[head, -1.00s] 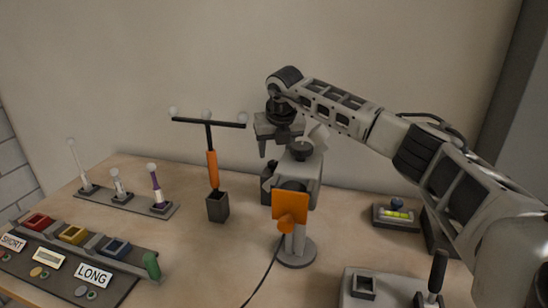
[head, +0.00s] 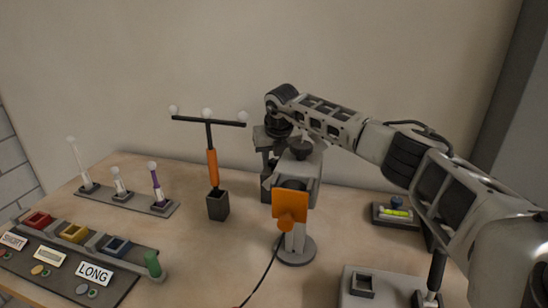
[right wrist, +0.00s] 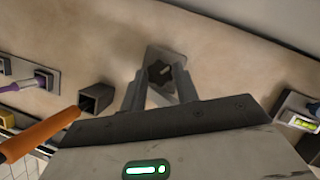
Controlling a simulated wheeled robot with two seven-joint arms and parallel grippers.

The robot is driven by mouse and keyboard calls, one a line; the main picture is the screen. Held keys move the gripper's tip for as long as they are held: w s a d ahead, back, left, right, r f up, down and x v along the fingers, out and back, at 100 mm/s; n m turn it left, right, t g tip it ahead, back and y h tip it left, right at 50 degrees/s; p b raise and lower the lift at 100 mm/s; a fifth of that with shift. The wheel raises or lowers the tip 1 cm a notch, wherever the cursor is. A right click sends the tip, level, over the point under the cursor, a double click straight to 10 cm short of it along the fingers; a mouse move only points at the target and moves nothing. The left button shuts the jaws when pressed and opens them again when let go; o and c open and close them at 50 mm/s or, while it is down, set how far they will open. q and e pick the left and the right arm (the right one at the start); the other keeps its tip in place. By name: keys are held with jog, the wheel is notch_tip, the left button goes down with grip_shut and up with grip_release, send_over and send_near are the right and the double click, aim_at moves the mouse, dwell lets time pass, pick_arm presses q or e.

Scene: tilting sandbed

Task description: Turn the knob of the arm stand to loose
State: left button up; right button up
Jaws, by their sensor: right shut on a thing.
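The arm stand's knob (right wrist: 158,73) is a dark, star-shaped grip on a grey plate (right wrist: 168,55) in the right wrist view. My right gripper (right wrist: 160,92) points down at it, its two fingers on either side, shut on the knob. In the head view my right gripper (head: 266,172) reaches down behind a grey device with an orange plate (head: 290,204). That device hides most of the fingers, and I cannot make out the gripped knob there. No loose or tight mark is readable. My left gripper is not in view.
Left of the gripper, an orange-handled T-shaped tool (head: 212,168) stands in a dark holder (head: 217,206). The grey device stands on a round base (head: 295,251) with a cable. A level block (head: 396,214) lies right. Slim rods and a button panel (head: 116,285) are left.

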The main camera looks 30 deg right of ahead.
jog(key=n, duration=0.2)
jog(key=n+y, duration=0.1)
jog(key=n, duration=0.1)
jog(key=shift+d+y+p, duration=0.2)
jog(key=shift+y+p, duration=0.1)
jog(key=shift+p, duration=0.05)
jog(key=shift+r+n+y, duration=0.1)
jog(key=shift+n+y, duration=0.6)
jog(key=shift+n, duration=1)
jog(key=shift+d, duration=0.1)
jog(key=o, duration=1)
jog(key=shift+c, duration=0.2)
jog(key=v, duration=1.6)
jog(key=shift+b, duration=0.3)
jog(key=shift+w, duration=0.15)
